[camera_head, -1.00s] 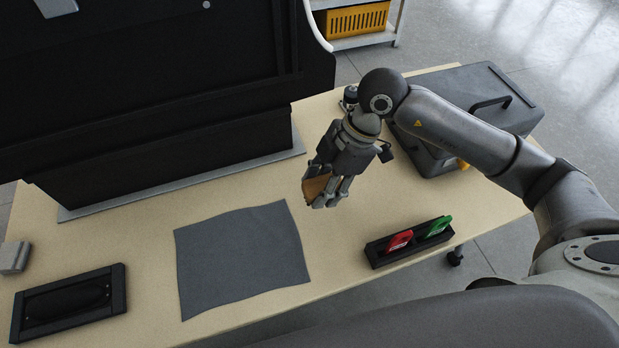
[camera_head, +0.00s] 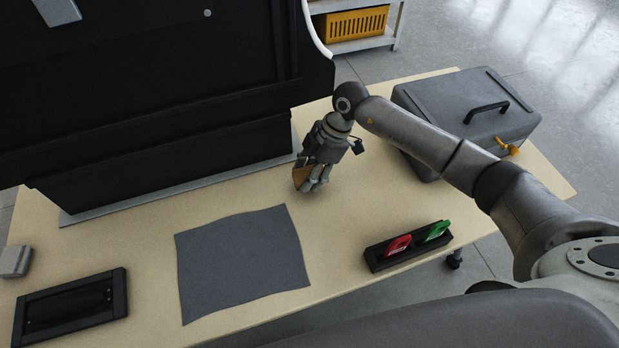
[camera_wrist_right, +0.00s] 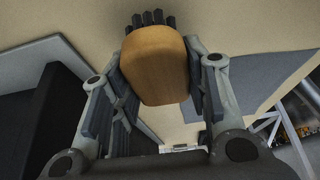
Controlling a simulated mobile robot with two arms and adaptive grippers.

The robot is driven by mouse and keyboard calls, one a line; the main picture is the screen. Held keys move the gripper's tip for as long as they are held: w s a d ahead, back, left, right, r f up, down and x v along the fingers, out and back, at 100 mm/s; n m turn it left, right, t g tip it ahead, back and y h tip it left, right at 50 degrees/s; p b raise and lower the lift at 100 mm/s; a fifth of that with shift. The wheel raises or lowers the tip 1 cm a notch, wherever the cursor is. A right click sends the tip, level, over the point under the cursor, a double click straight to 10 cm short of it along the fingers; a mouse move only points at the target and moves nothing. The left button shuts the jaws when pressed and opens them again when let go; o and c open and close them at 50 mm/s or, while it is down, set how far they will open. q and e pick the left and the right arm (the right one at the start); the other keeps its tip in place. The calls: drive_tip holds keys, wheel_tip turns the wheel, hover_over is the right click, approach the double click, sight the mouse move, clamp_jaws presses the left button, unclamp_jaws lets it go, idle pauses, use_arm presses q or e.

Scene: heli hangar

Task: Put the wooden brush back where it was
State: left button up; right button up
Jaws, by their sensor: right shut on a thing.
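The wooden brush (camera_head: 301,177) is held in my right gripper (camera_head: 312,182), over the table beyond the upper right corner of the grey cloth. In the right wrist view the brush (camera_wrist_right: 155,64) shows its orange-brown wooden back, with dark bristle tufts at its far end. The fingers of my right gripper (camera_wrist_right: 158,80) are closed on its two sides. I cannot tell from the views whether the brush touches the table. My left gripper is not in view.
A grey cloth (camera_head: 243,262) lies on the table (camera_head: 345,225). A black tray (camera_head: 70,308) is at the lower left, a holder (camera_head: 408,253) with red and green items at the right. A grey case (camera_head: 470,112) stands behind, a large black structure (camera_head: 160,110) at the back left.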

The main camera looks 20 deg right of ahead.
drive_tip(key=shift+f, duration=1.15)
drive_tip(key=shift+f, duration=0.1)
drive_tip(key=o, duration=1)
drive_tip(key=v, duration=1.2)
drive_tip(key=shift+b, duration=0.4)
